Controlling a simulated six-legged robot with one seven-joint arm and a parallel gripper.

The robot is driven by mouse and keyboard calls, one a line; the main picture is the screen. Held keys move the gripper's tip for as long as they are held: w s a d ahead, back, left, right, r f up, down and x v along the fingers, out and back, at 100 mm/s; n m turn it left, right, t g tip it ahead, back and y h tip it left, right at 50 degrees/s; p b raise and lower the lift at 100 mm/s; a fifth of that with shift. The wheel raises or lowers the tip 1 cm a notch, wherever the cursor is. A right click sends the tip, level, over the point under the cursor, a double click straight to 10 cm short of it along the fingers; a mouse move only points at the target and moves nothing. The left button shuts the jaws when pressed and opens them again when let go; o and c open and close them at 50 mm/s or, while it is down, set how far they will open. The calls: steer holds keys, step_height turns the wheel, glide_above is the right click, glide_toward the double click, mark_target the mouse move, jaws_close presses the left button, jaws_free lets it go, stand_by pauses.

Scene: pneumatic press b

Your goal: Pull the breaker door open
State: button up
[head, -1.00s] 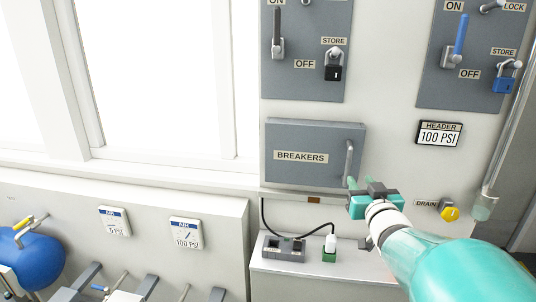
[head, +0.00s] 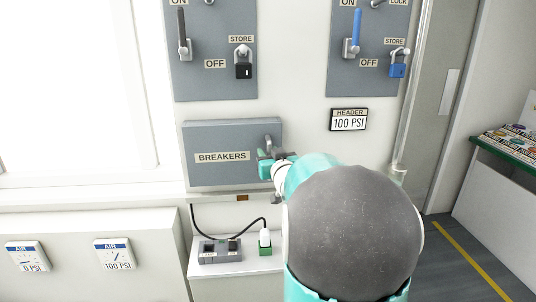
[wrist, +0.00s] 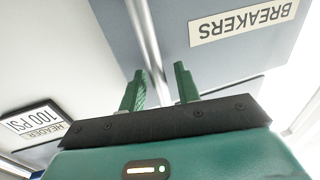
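The breaker door (head: 226,172) is the grey front of a wall box labelled BREAKERS. It looks closed. Its upright metal handle (head: 268,142) is near the right edge, with its lower part hidden by my gripper (head: 266,162). In the wrist view, the handle (wrist: 146,38) runs down between the two green fingers of my gripper (wrist: 160,80). The fingers are apart, one on each side of the bar. The left finger looks close to the bar, and a gap shows at the right finger. I cannot tell whether either touches it.
Switch panels (head: 212,80) with padlocks hang above the box. A HEADER gauge (head: 348,120) is to the right. Below stands a white ledge (head: 215,268) with a socket block (head: 220,250) and a cable. My arm covers the lower right middle.

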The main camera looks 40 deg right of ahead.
jaws_close()
steer(key=shift+a, duration=0.1)
stand_by(0.3)
